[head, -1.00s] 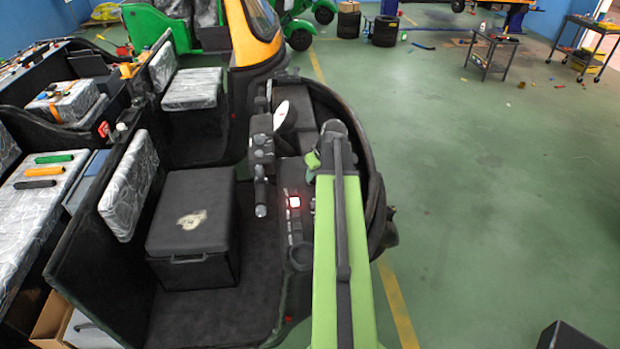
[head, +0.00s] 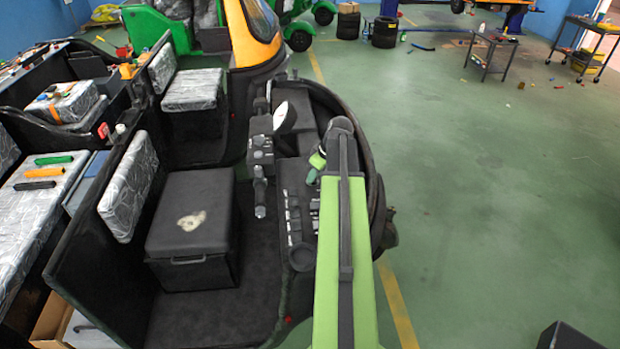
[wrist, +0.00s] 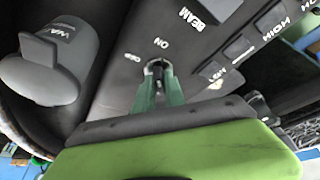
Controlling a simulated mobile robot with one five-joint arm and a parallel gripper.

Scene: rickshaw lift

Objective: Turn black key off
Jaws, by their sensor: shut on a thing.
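The black key (wrist: 157,65) sits in the dark dashboard panel (wrist: 125,85), between the printed "ON" label above it and the "OFF" label to its left. My gripper (wrist: 158,76) is shut on the key, with its two green fingers closing in from below in the wrist view. The fingers hide part of the key, so its exact angle is hard to tell. In the head view, my gripper (head: 315,168) is at the dashboard, beside my green arm, and the key is too small or hidden to make out.
A large grey knob (wrist: 45,68) stands left of the key. Labelled switches (wrist: 238,48) lie to the right. In the head view, a handlebar grip (head: 260,198) and a black box seat (head: 190,225) stand left of the dashboard. Open green floor (head: 490,210) lies to the right.

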